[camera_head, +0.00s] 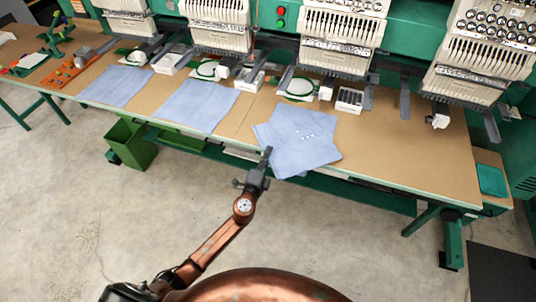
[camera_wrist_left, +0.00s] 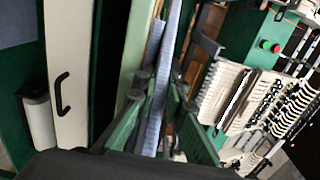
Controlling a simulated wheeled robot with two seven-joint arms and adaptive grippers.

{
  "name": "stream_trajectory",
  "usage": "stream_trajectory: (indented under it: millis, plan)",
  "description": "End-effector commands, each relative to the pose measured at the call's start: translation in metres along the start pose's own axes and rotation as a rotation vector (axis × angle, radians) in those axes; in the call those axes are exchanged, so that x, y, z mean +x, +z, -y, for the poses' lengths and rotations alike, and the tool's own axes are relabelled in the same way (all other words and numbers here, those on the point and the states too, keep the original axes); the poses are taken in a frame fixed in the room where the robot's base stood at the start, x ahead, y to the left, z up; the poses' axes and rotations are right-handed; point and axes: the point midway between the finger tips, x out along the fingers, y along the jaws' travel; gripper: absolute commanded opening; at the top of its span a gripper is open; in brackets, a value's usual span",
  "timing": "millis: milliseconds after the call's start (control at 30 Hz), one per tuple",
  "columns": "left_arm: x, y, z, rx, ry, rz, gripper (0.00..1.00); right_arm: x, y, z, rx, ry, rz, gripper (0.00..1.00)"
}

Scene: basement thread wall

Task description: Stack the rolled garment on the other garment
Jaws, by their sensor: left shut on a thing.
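A light blue garment (camera_head: 297,132) with a few small pale spots lies at the table's front edge, skewed over another light blue layer, with a corner past the edge. It looks flat; I see no clear roll. My left gripper (camera_head: 266,158) is at its front left edge, shut on the cloth. In the left wrist view the garment (camera_wrist_left: 155,117) shows edge-on as a thin blue strip between the fingers of my left gripper (camera_wrist_left: 158,82). Two other flat light blue garments lie to the left, one in the middle (camera_head: 196,106) and one farther left (camera_head: 117,87). My right gripper is out of view.
The long brown table (camera_head: 410,160) has free room right of the garment. Embroidery machine heads (camera_head: 335,40) hang over its back. A green bin (camera_head: 131,145) is under the table. An orange tray (camera_head: 70,69) lies far left.

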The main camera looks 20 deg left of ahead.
Motion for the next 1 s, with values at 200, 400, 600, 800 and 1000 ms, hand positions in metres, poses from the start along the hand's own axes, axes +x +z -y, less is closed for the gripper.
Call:
stream_trajectory:
  millis: [200, 400, 600, 800, 1000]
  plan:
    - [0.0, 0.0, -0.002, -0.002, -0.001, 0.0, 0.0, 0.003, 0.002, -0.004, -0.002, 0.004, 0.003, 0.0]
    - [0.0, 0.0, -0.001, -0.001, 0.0, 0.0, 0.24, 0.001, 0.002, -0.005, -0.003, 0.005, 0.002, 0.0]
    - [0.0, 0.0, -0.001, -0.001, 0.0, 0.0, 0.28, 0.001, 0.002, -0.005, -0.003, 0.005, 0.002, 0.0]
    - [0.0, 0.0, 0.003, 0.0, -0.001, 0.0, 0.28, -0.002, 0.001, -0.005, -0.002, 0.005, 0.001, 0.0]
    - [-0.031, 0.0, 0.0, -0.002, 0.002, 0.001, 0.28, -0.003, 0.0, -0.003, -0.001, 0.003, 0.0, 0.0]
